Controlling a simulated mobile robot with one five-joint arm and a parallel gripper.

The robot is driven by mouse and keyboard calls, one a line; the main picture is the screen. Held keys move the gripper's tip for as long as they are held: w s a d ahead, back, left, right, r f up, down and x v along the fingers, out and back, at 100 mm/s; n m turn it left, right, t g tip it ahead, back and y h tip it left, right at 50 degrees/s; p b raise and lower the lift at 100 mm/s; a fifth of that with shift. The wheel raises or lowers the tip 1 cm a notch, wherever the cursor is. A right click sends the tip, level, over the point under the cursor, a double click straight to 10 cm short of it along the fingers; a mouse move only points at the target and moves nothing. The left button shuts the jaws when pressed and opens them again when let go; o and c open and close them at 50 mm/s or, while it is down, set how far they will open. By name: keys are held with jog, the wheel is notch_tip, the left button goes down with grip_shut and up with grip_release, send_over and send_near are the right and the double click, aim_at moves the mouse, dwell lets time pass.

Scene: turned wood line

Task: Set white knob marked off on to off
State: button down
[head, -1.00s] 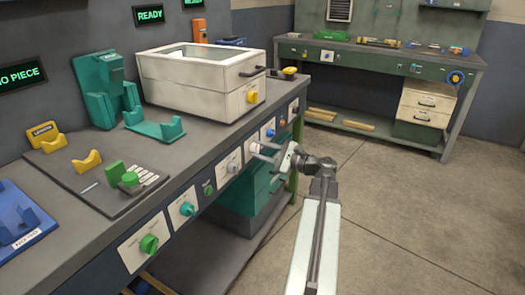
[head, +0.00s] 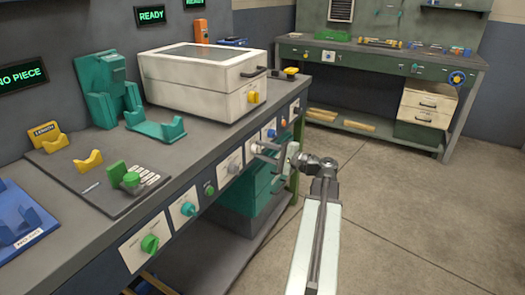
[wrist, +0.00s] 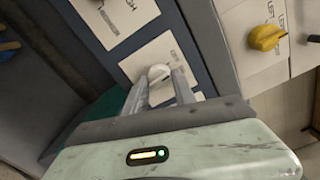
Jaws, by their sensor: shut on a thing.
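The white knob (wrist: 158,73) sits on a pale labelled plate (wrist: 140,57) on the bench front, between my fingertips in the wrist view. My gripper (wrist: 160,82) is shut on it, with a finger on either side. In the head view my gripper (head: 263,152) reaches the bench's front panel from the right, and its fingers largely hide the knob. The print on the plate is too small to read, so I cannot tell which mark the knob points to.
A white box (head: 190,92) with a dark top window and yellow knob (wrist: 266,37) stands on the bench. The floor (head: 410,220) at right is clear.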

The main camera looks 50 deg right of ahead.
jog(key=shift+n, duration=1.5)
jog(key=c, duration=1)
grip_release()
jog(key=v, duration=0.7)
jog(key=shift+s+d, duration=0.1)
jog(key=shift+s, duration=0.3)
